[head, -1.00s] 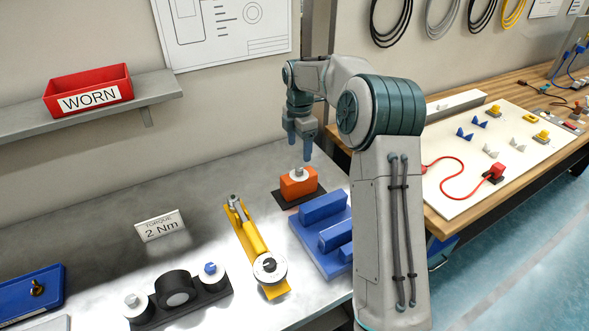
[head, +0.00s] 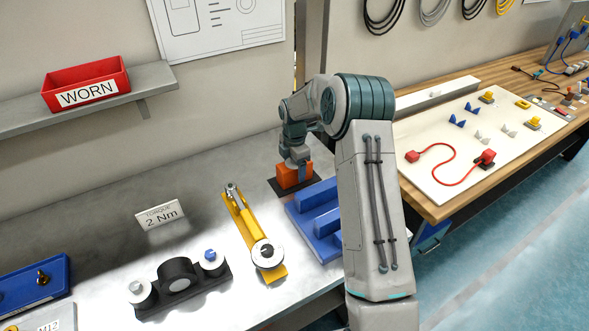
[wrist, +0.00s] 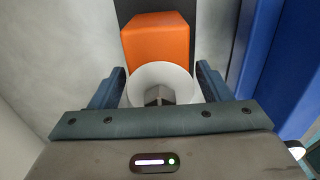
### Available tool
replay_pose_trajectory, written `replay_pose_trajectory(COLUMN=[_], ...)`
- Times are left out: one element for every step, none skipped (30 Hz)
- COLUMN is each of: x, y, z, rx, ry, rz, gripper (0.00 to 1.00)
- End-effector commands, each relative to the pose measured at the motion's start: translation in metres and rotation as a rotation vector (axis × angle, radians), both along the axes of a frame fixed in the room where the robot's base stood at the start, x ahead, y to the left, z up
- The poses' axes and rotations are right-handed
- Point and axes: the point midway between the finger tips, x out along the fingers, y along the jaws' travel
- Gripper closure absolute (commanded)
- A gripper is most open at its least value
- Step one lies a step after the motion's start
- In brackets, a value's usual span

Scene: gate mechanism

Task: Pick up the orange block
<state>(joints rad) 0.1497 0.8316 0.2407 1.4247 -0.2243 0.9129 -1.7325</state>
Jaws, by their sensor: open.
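The orange block (head: 291,177) sits on a dark pad (head: 313,183) on the grey metal bench. In the wrist view the orange block (wrist: 157,45) is beyond a white round disc with a grey nub (wrist: 160,90), which was seen on top of the block earlier. My gripper (head: 296,166) is lowered over the block and hides part of it in the head view. In the wrist view my gripper (wrist: 160,88) is open, with one finger on each side of the white disc. I cannot tell whether the fingers touch anything.
A blue stepped fixture (head: 318,222) stands close beside the block on the right. A yellow lever fixture (head: 252,232) lies to the left. A black roller fixture (head: 181,285) and a torque sign (head: 160,217) are farther left. A red bin (head: 86,84) is on the shelf.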

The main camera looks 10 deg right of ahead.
Motion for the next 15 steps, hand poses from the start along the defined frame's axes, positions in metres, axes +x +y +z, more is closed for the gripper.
replay_pose_trajectory(x=[-0.0001,-0.0002,-0.0002,-0.0002,0.0,0.0,0.0,0.0,0.0,0.0,0.0,0.0,0.0,0.0001,0.0], y=[0.0001,-0.0001,-0.0002,-0.0002,-0.0002,-0.0002,-0.0003,-0.0002,-0.0003,-0.0003,-0.0003,-0.0003,-0.0003,-0.0003,-0.0003], z=[-0.0033,-0.005,-0.0064,-0.0069,-0.0071,-0.0071,-0.007,-0.007,-0.0069,-0.0069,-0.0068,-0.0068,-0.0067,-0.0067,-0.0066], rx=[0.0,0.0,0.0,0.0,-0.001,-0.001,-0.001,-0.001,-0.001,-0.001,-0.001,-0.001,-0.001,-0.001,0.0], ry=[0.0,0.0,0.0,0.0,0.0,0.0,0.0,0.0,-0.001,-0.001,-0.001,-0.001,-0.001,-0.001,-0.001], rz=[0.0,0.0,0.0,0.0,0.0,0.0,0.0,0.0,0.0,0.0,0.0,0.0,0.0,0.0,0.0], gripper=[0.29,0.29,0.29,0.29,0.29,0.29,0.29,0.29,0.32,0.4,0.49,0.6,0.68,0.76,0.88])
